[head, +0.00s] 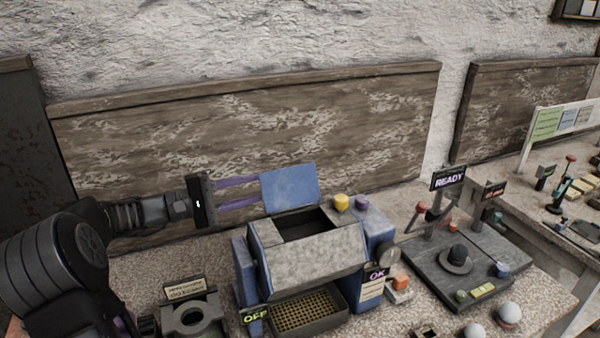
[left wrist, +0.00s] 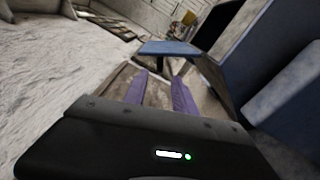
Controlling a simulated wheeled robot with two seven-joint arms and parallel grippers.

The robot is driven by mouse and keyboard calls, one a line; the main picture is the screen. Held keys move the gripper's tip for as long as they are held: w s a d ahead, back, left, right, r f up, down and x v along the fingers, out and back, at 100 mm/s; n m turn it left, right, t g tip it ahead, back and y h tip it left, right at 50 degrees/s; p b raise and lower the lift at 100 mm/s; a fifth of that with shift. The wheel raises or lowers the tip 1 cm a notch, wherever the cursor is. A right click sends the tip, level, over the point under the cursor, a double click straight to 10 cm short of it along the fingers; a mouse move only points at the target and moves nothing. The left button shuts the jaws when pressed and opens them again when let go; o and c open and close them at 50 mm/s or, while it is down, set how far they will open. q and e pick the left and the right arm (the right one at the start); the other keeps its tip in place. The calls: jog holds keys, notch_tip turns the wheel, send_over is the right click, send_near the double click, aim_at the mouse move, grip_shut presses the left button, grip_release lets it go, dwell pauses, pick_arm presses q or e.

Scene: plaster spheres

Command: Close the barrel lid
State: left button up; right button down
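The barrel (head: 312,262) is a grey drum in a blue frame on the bench, with a dark opening in its top. Its blue lid (head: 290,187) stands raised at the back of the opening, so the barrel is open. The lid also shows in the left wrist view (left wrist: 168,48), just beyond the fingertips. My left gripper (head: 257,193) reaches in from the left, its two purple fingers apart, with their tips at the lid's left edge. I cannot tell whether they touch it. In the left wrist view the gripper (left wrist: 161,76) has nothing between its fingers. My right gripper is not in view.
A yellow knob (head: 341,202) and a purple knob (head: 362,203) top the frame's right side. A perforated tray (head: 308,312) sits below the barrel. A holed grey block (head: 190,318) stands front left. A dark board (head: 468,262) with a READY sign (head: 448,178) lies right.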

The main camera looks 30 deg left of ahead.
aim_at(282, 182)
pick_arm(q)
jog(key=shift+w+d, duration=0.1)
dwell(0.3)
jog(key=p+x, duration=0.2)
jog(key=x, duration=0.5)
jog(key=shift+w+d+r+p, duration=0.1)
jog(key=shift+w+d+p, duration=0.15)
jog(key=shift+w+p, duration=0.1)
jog(key=shift+c, duration=0.3)
grip_shut()
